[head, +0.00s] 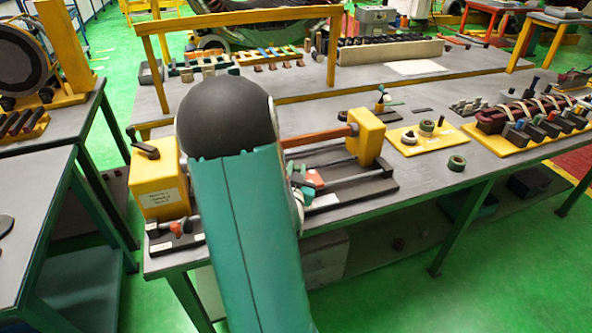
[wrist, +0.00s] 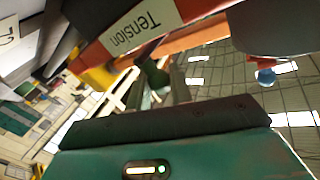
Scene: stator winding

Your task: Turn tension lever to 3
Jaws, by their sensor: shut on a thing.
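The winding machine has a yellow box (head: 160,190) at the left and a yellow end post (head: 367,138) at the right, joined by a reddish bar (head: 318,137). My green arm stands in front and covers its middle. My gripper (head: 302,186) shows only in part beside the arm, low over the machine, near a small red part (head: 315,178). In the wrist view a pale label reading "Tension" (wrist: 145,28) lies close, by an orange-red piece (wrist: 190,40). My gripper is shut on what seems to be the tension lever. The fingertips, the lever's pointer and any number 3 are not clear.
A small red knob (head: 177,228) sits at the machine's lower left front. A yellow tray (head: 415,138) with coils and a green ring (head: 456,162) lie to the right on the table. A yellow frame (head: 240,20) stands behind. The table front edge is close below.

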